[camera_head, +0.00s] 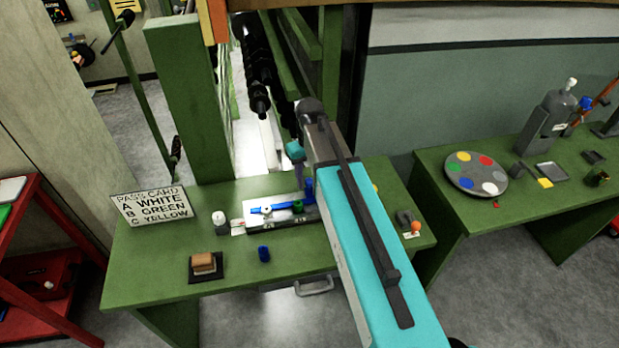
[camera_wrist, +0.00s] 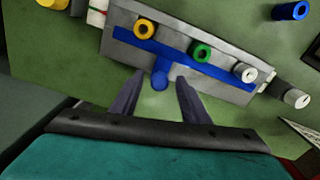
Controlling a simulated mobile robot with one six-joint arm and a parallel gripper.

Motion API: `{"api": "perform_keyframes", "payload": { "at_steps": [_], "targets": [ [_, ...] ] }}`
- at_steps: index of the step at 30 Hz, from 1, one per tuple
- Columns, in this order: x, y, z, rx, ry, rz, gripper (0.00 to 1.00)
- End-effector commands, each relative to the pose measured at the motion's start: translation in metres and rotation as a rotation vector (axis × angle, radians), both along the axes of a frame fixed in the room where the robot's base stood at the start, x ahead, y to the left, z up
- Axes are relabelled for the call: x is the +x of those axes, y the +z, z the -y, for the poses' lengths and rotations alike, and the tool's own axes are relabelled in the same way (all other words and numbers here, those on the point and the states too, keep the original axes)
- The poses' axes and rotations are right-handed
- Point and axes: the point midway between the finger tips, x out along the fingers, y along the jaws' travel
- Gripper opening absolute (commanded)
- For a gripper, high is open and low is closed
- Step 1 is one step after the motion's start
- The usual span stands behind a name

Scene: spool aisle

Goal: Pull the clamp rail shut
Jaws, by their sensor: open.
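The clamp rail (camera_wrist: 180,61) is a long blue bar lying along a light grey fixture (camera_wrist: 118,17); it also shows in the head view (camera_head: 257,210). A round blue knob (camera_wrist: 160,81) stands at the rail's near edge in the wrist view. Yellow (camera_wrist: 145,28), green (camera_wrist: 201,53) and white (camera_wrist: 245,72) spools sit along the fixture by the rail. My gripper (camera_wrist: 159,80) is open, its dark fingertips on either side of the knob. I cannot tell whether they touch it. In the head view my arm hides the fixture's right part.
A pass card (camera_head: 152,205) stands at the bench's left. A blue ring (camera_head: 264,254) and a brown block on a dark pad (camera_head: 204,263) lie in front. A small orange-tipped item (camera_head: 415,228) is at the right. A second bench holds a colour disc (camera_head: 476,174).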

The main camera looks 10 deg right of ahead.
Motion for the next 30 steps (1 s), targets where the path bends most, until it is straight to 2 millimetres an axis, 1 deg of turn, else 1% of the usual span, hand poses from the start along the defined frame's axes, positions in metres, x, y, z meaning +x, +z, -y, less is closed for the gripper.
{"api": "perform_keyframes", "payload": {
  "at_steps": [8,16,21,23,30],
  "targets": [
    [0.0,0.026,0.0,0.0,0.0,0.001,0.42],
    [0.0,0.058,0.0,0.0,0.0,0.0,0.42],
    [0.0,0.085,0.0,0.0,0.0,0.0,0.42],
    [0.001,0.089,0.0,0.0,0.0,0.001,0.42],
    [0.001,0.118,0.0,0.0,0.0,0.0,0.42]
  ]
}}
